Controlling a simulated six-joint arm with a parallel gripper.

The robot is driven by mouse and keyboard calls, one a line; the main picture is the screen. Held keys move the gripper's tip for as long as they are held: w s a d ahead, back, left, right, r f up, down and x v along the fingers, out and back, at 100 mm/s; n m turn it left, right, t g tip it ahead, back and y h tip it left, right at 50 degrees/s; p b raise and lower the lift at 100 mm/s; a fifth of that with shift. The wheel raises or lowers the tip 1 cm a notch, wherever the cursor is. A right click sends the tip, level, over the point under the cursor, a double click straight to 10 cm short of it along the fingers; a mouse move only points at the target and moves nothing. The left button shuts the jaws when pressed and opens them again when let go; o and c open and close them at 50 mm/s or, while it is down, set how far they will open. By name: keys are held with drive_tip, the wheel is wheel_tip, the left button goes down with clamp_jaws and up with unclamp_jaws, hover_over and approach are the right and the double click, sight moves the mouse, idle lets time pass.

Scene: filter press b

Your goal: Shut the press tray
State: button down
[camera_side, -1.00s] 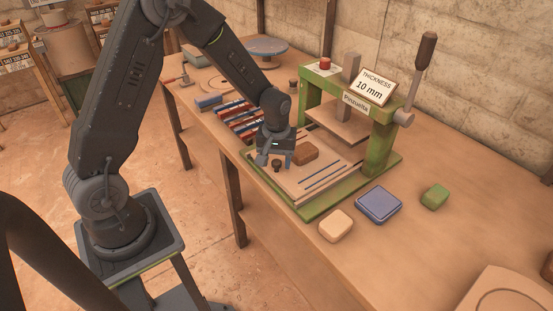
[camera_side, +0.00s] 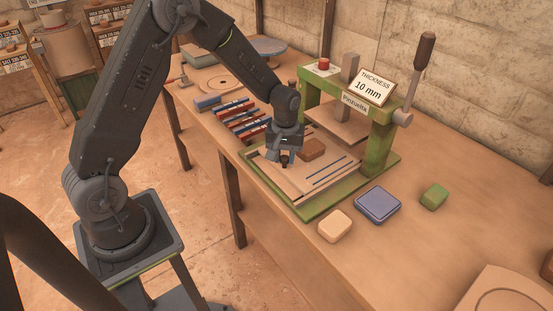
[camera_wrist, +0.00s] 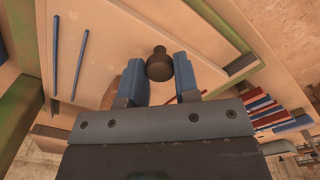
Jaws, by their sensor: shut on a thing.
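The press tray (camera_side: 292,180) is a pale wooden board on the green base of the press (camera_side: 379,152), still sticking out in front of the press frame. A brown block (camera_side: 312,148) and thin blue rods (camera_side: 326,170) lie on it. A small dark knob (camera_wrist: 159,66) stands upright on the tray. My gripper (camera_side: 285,153) is over the tray's near left part, pointing down, with its two blue-grey fingers shut on the knob, one on each side. In the wrist view the brown block is mostly hidden behind a finger.
Red, blue and white bars (camera_side: 243,118) lie left of the tray. A cream block (camera_side: 335,226), a blue block (camera_side: 378,205) and a green block (camera_side: 434,196) lie in front and to the right. The press lever (camera_side: 424,55) stands upright. The bench's right side has free room.

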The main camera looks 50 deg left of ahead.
sight(308, 152)
drive_tip(key=w, duration=0.9)
drive_tip(key=c, duration=0.9)
unclamp_jaws()
drive_tip(key=shift+o, duration=0.2)
drive_tip(key=shift+s, duration=0.1)
wheel_tip(308, 152, up, 14)
drive_tip(key=shift+f, duration=0.1)
